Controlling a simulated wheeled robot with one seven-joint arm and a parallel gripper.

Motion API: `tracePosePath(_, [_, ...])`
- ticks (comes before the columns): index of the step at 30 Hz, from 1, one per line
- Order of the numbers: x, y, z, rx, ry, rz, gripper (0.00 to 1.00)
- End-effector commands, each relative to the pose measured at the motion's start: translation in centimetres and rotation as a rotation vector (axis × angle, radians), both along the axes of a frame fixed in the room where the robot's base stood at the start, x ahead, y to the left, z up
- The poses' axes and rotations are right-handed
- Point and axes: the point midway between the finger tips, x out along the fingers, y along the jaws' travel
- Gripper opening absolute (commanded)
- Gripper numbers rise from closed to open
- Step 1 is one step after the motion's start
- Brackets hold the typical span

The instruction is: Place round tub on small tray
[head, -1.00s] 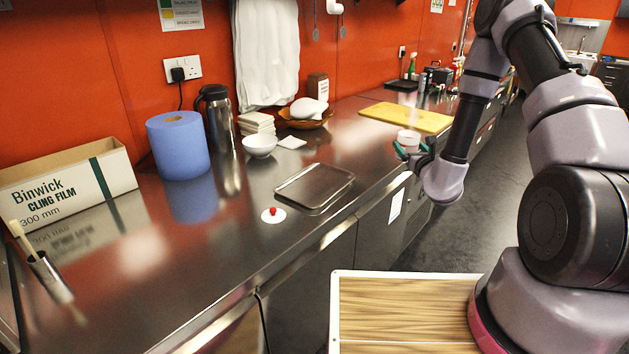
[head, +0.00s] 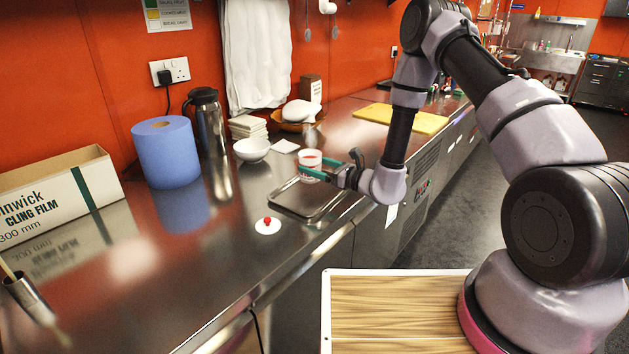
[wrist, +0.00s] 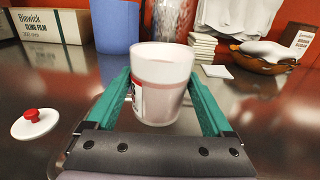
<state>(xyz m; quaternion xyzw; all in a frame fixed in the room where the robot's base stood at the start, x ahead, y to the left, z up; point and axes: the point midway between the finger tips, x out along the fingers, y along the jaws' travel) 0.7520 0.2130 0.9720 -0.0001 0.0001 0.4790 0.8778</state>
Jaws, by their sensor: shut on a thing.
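The round tub (head: 310,163) is white and translucent with reddish contents or print, and it is upright. My gripper (head: 318,172) is shut on it, with a green finger on each side. In the wrist view the tub (wrist: 161,84) stands between the two green fingers of my gripper (wrist: 165,98). The small tray (head: 283,202) is a shallow metal tray on the steel counter. The tub shows over the tray's far part in the head view. I cannot tell whether its base touches the tray, as the fingers and the tub hide that spot.
A white lid with a red knob (head: 267,226) lies near the tray's left corner. Behind are a white bowl (head: 252,150), a steel flask (head: 207,125), a blue paper roll (head: 166,152) and a basket (head: 297,126). A yellow board (head: 402,118) lies farther right.

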Motion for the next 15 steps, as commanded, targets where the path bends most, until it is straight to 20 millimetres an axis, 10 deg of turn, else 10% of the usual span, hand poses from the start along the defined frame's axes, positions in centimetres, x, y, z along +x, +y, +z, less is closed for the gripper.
tracePosePath(15, [0.0, 0.0, -4.4, 0.001, -0.001, -0.001, 0.0])
